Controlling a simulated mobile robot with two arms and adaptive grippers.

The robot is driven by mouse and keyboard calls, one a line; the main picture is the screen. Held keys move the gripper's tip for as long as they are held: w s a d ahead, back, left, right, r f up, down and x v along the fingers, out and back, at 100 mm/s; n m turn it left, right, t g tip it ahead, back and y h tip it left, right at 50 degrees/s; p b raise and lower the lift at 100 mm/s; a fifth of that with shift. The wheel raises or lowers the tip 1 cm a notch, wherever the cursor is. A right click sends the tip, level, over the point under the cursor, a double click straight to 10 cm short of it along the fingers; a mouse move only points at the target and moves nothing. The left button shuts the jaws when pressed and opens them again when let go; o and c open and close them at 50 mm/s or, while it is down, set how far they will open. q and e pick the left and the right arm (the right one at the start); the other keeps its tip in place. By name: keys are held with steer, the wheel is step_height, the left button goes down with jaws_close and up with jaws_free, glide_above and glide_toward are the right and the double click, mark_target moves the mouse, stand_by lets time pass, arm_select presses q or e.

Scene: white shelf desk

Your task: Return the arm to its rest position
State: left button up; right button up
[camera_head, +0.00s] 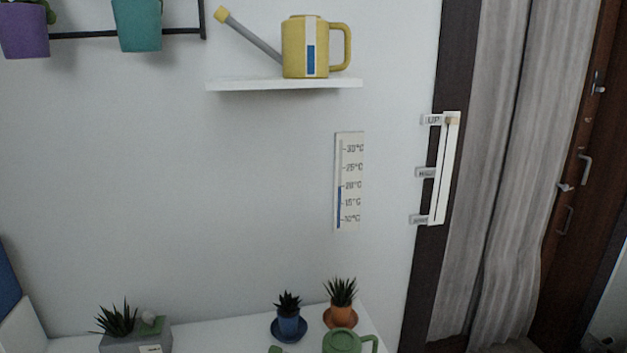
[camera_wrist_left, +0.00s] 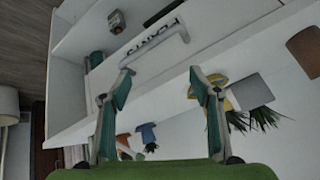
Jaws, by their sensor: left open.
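My left gripper (camera_wrist_left: 161,76) shows in the left wrist view with its two teal-padded fingers spread apart and nothing between the tips. A white shelf desk lies beyond the fingers, with a white bracket-shaped piece lettered like "PLANTS" (camera_wrist_left: 150,42) near them. A green surface (camera_wrist_left: 150,171) fills the bottom edge of that view; I cannot tell what it is. Neither arm shows in the head view. My right gripper is in no view.
In the head view, a yellow watering can (camera_head: 303,50) stands on a wall shelf (camera_head: 240,85). A grey planter (camera_head: 135,338), a blue pot (camera_head: 289,325), an orange pot (camera_head: 341,316) and a green vessel (camera_head: 343,343) stand on the white top below. The wall between is bare around a thermometer (camera_head: 350,180).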

arm_select(q)
steer(key=s+d+f+n+g+h, duration=0.1)
steer(key=s+d+f+g, duration=0.25)
steer(key=s, duration=0.65)
step_height(320, 180, down, 25)
steer(key=g, duration=0.1)
steer(key=s+a+f+g, duration=0.1)
steer(key=s+a+f, duration=0.1)
steer(key=s+f, duration=1.5)
steer(key=shift+s+a+f+g, duration=0.2)
steer(key=shift+s+a+g, duration=0.15)
steer(key=shift+s, duration=0.3)
